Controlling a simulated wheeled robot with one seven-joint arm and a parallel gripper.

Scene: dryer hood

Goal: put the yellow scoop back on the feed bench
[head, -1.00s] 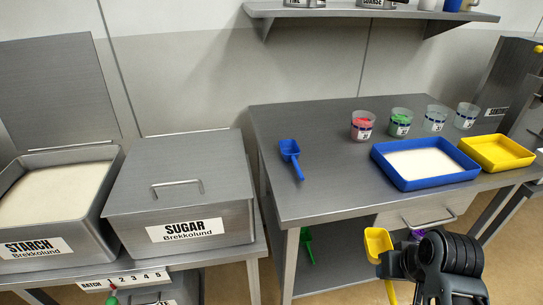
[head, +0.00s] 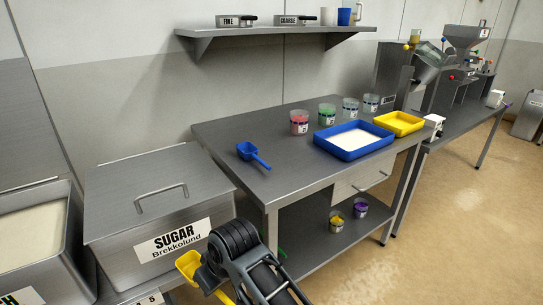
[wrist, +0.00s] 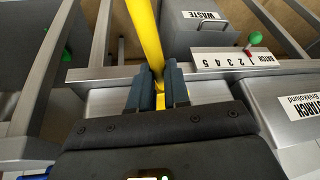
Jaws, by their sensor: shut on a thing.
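The yellow scoop (head: 190,266) is held at my gripper, low in front of the sugar bin in the head view. In the wrist view my gripper (wrist: 160,85) is shut on the yellow scoop's handle (wrist: 147,40), which runs up between the two fingers; the scoop's bowl is not clear there. The feed bench is the steel table (head: 270,183) right of the sugar bin. A blue scoop (head: 254,153) lies on its left part. My gripper is to the left of the bench's front edge and apart from its top.
The closed sugar bin (head: 150,215) and open starch bin (head: 25,235) stand at left. The bench holds several cups (head: 299,122), a blue tray (head: 352,140) and a yellow tray (head: 399,122). Its front middle is bare. A wall shelf (head: 270,32) hangs behind.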

